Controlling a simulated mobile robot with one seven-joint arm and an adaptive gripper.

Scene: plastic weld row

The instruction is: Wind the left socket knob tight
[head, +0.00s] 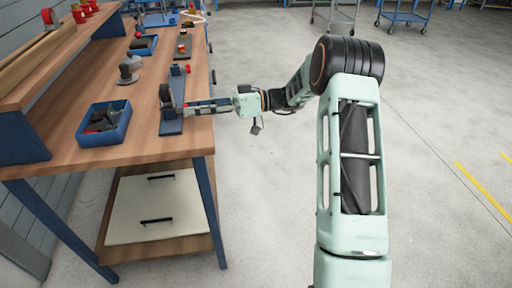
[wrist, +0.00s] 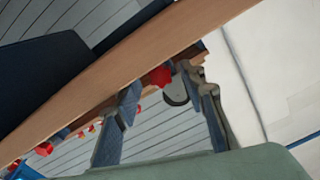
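A fixture with a blue-grey base plate (head: 171,127) and an upright dark disc (head: 166,96) stands near the bench's right edge in the head view. A small red knob (head: 186,104) shows low beside it, at my fingertips. In the wrist view a red knob (wrist: 160,76) lies between the tips of my gripper (wrist: 163,84), with a grey rounded part behind it. The two fingers stand apart on either side of it; contact cannot be told. Another red knob (head: 187,69) shows farther back on the fixture in the head view. Which is the left socket's knob is not clear.
A blue bin (head: 83,138) with dark parts stands left of the fixture on the wooden bench (head: 55,162). A grey part (head: 127,74) stands behind it. A raised shelf (head: 50,62) runs along the left. The floor right of the bench is open.

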